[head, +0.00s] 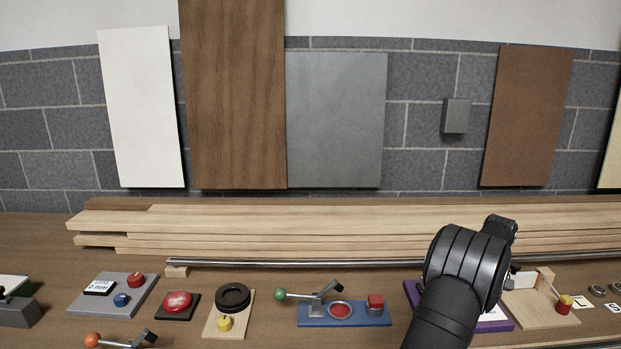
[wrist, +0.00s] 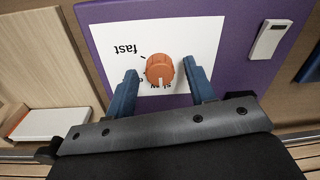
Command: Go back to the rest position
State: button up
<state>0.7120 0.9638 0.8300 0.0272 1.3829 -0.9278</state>
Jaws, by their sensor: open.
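My gripper (wrist: 160,70) is open in the wrist view, with one blue finger on each side of an orange dial knob (wrist: 160,68). A gap shows between the knob and each finger. The knob sits on a white card marked "fast" and "slow", which reads upside down here, on a purple panel (wrist: 111,12). In the head view, my black arm reaches in from the bottom and covers most of the purple panel (head: 497,323). The knob and my fingertips are hidden there.
A blue board with a green-tipped lever (head: 350,316) stands left of the panel, and a wooden board (head: 537,315) with a red and yellow piece stands right. A metal rod (head: 300,263) and stacked planks (head: 250,225) lie behind. Loose boards lean on the brick wall.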

notch_tip(320, 180, up, 17)
notch_tip(320, 180, down, 17)
jog(key=shift+f, duration=0.1)
jog(key=m, duration=1.2)
jog(key=shift+s+m+t, duration=0.1)
jog(key=shift+m+t, duration=0.2)
jog(key=shift+m, duration=2.1)
